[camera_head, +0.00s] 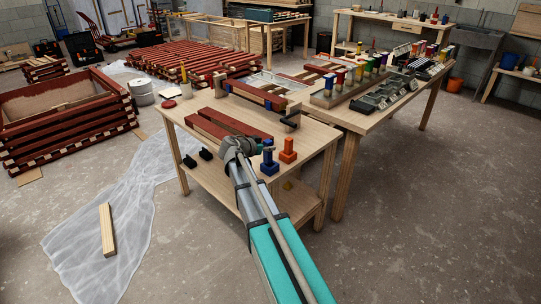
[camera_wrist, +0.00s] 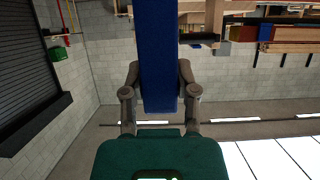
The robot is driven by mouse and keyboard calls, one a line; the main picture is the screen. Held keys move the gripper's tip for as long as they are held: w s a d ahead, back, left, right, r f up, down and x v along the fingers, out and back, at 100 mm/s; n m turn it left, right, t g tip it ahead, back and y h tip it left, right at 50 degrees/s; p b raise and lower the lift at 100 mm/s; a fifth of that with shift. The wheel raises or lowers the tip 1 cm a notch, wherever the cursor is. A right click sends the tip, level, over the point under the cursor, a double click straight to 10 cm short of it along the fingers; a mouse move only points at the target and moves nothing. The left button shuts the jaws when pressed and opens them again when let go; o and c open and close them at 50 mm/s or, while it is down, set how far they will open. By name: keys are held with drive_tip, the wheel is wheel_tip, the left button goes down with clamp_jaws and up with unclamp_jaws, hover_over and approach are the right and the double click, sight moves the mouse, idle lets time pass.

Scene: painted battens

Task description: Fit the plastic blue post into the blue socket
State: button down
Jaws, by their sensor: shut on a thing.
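My gripper (camera_wrist: 159,78) is shut on the blue post (camera_wrist: 160,45), which runs straight between the two fingers in the wrist view and out past the picture's top edge. In the head view my gripper (camera_head: 266,148) is over the front right of the near table. The blue post (camera_head: 268,156) shows there as a narrow upright piece below my gripper. The wider blue socket (camera_head: 269,169) is directly under it on the table. I cannot tell whether the post is inside the socket or just above it. The socket does not show in the wrist view.
An orange post in an orange base (camera_head: 288,151) stands close to the right of the blue socket. Dark red battens (camera_head: 228,130) lie to the left and a black clamp (camera_head: 291,116) is behind.

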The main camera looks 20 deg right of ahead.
sight(266, 154)
drive_tip(key=shift+d+f+b, duration=0.45)
drive_tip(key=shift+f+b, duration=0.3)
drive_tip(key=shift+f, duration=0.05)
drive_tip(key=shift+f+b, duration=1.2)
drive_tip(key=shift+b, duration=0.05)
drive_tip(key=shift+f, duration=0.2)
drive_tip(key=shift+c, duration=1.9)
unclamp_jaws()
drive_tip(key=shift+r, duration=0.1)
drive_tip(key=shift+r, duration=0.2)
drive_tip(key=shift+a+r, duration=0.1)
drive_tip(key=shift+a, duration=0.2)
drive_tip(key=p+v, duration=0.4)
drive_tip(key=v, duration=0.7)
drive_tip(key=shift+a+p, duration=0.2)
drive_tip(key=shift+p, duration=0.15)
drive_tip(key=shift+s, duration=0.15)
